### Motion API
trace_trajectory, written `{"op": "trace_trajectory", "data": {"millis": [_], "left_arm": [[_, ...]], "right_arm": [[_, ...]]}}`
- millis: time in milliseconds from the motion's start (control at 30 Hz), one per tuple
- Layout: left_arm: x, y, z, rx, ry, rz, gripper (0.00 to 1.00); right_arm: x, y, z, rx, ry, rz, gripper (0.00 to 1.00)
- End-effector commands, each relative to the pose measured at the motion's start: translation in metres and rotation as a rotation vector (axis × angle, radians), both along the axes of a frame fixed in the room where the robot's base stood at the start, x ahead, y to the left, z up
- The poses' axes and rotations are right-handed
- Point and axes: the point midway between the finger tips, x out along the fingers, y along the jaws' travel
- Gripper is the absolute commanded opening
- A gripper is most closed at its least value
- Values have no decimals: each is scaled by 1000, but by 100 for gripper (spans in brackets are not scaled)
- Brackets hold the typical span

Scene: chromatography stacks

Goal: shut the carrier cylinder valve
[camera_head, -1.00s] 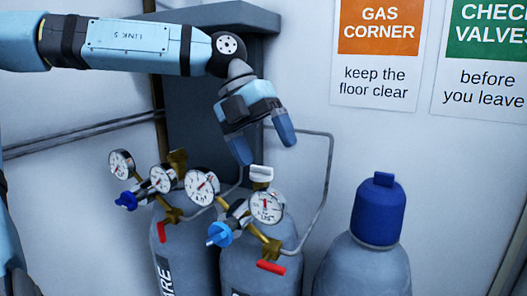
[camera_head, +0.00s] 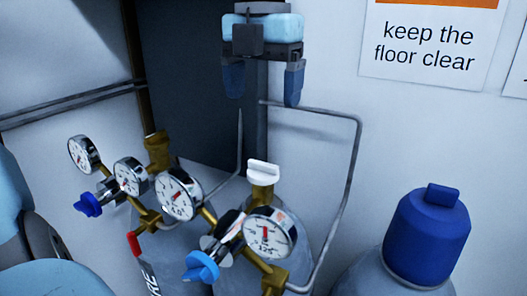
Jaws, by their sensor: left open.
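My left gripper (camera_head: 263,97) is in the upper middle of the head view. It points down, its two fingers are apart, and nothing is between them. Below it, apart from it, a white valve handle (camera_head: 263,171) sits on a brass valve of the middle cylinder (camera_head: 318,215). A second brass valve (camera_head: 157,147) tops the left cylinder (camera_head: 185,245), whose label is partly cut off. I cannot read which cylinder is the carrier one. My right gripper is not in view.
Gauges (camera_head: 268,233) and blue regulator knobs (camera_head: 201,266) crowd the front of both cylinders. A grey pipe (camera_head: 350,165) bends down right of the white handle. A blue-capped cylinder (camera_head: 428,235) stands at right. A wall sign (camera_head: 430,45) hangs above.

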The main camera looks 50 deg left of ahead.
Motion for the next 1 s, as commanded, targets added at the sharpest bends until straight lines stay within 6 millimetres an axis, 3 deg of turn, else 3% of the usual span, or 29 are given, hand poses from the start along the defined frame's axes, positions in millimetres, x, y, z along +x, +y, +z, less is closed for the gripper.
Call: {"op": "trace_trajectory", "data": {"millis": [300, 500, 700, 967, 1000], "left_arm": [[-1, 0, -68, -1, 6, -1, 83], [0, 0, -99, -1, 4, -2, 83], [0, 0, -112, -2, 0, 0, 83], [0, 0, -113, -3, -1, -1, 83], [0, 0, -113, -3, -1, -1, 76]], "right_arm": [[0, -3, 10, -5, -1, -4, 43], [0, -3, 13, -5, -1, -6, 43], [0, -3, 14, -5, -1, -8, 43], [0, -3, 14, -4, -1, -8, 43], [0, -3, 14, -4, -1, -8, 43]]}}
